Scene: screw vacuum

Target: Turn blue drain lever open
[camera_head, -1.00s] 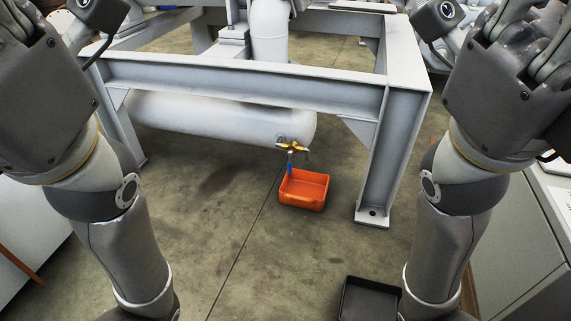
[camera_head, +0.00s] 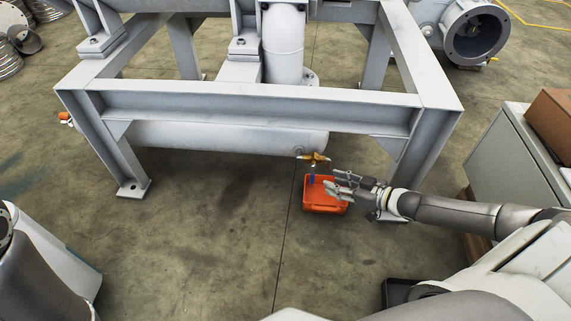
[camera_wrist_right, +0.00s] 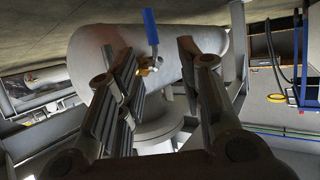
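The blue drain lever (camera_head: 311,179) hangs down from the brass valve (camera_head: 315,158) at the right end of the white horizontal tank (camera_head: 220,137). My right gripper (camera_head: 338,188) is just right of the lever in the head view, above the orange bin. In the right wrist view the blue lever (camera_wrist_right: 151,27) shows beyond the gap between my right fingers (camera_wrist_right: 160,68), with the brass valve (camera_wrist_right: 146,66) below it in the picture. The fingers are apart and empty. I cannot tell that they touch the lever. My left gripper is not in view.
The orange bin (camera_head: 322,209) stands on the floor under the valve. The grey steel frame (camera_head: 260,103) surrounds the tank, with a leg (camera_head: 425,155) near my right wrist. A cabinet (camera_head: 510,150) with a cardboard box (camera_head: 553,117) is at the right. Floor in front is clear.

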